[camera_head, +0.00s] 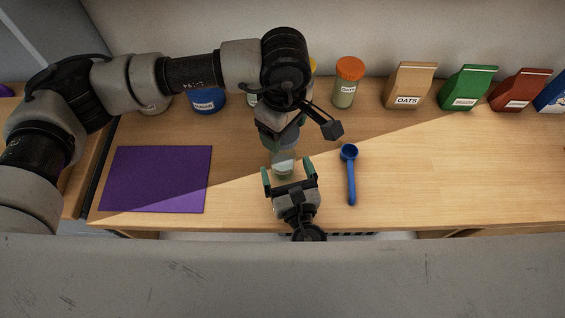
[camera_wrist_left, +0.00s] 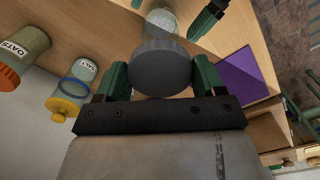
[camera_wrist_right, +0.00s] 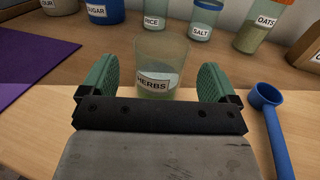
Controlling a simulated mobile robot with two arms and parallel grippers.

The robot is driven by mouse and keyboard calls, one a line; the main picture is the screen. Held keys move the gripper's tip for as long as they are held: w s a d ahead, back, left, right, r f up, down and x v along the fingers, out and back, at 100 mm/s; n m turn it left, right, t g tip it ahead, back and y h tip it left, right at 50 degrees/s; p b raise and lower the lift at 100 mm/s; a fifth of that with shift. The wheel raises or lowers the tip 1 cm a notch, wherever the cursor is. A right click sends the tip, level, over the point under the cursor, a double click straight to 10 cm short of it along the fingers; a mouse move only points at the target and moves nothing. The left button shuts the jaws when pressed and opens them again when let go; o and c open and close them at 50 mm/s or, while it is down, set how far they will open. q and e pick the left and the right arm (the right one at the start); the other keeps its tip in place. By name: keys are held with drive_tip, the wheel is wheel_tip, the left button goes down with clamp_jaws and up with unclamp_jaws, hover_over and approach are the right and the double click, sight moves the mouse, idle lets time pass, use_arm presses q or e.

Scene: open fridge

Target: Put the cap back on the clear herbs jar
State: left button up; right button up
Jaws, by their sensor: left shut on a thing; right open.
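The clear herbs jar (camera_wrist_right: 162,52) stands upright on the wooden counter, open at the top, with its HERBS label facing my right wrist camera. My right gripper (camera_wrist_right: 158,82) is open, with one finger on either side of the jar and visible gaps between. The grey round cap (camera_wrist_left: 160,68) is held between the fingers of my left gripper (camera_wrist_left: 160,82), which is shut on it. In the left wrist view the jar (camera_wrist_left: 163,20) shows just past the cap. In the head view the cap (camera_head: 281,138) is at the jar's upper end, partly hidden by my left gripper.
A blue scoop (camera_head: 350,175) lies right of the jar. A purple mat (camera_head: 157,180) lies to the left. Along the back wall stand a blue sugar jar (camera_head: 207,101), an orange-capped oats jar (camera_head: 346,90) and several bags, including a brown oats bag (camera_head: 409,86).

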sight(286, 170)
drive_tip(key=shift+x, duration=1.7)
drive_tip(key=shift+c, duration=0.4)
drive_tip(key=c, duration=1.3)
use_arm(q)
drive_tip(key=shift+f, duration=2.5)
drive_tip(key=shift+f, duration=0.9)
drive_tip(key=shift+f, duration=0.2)
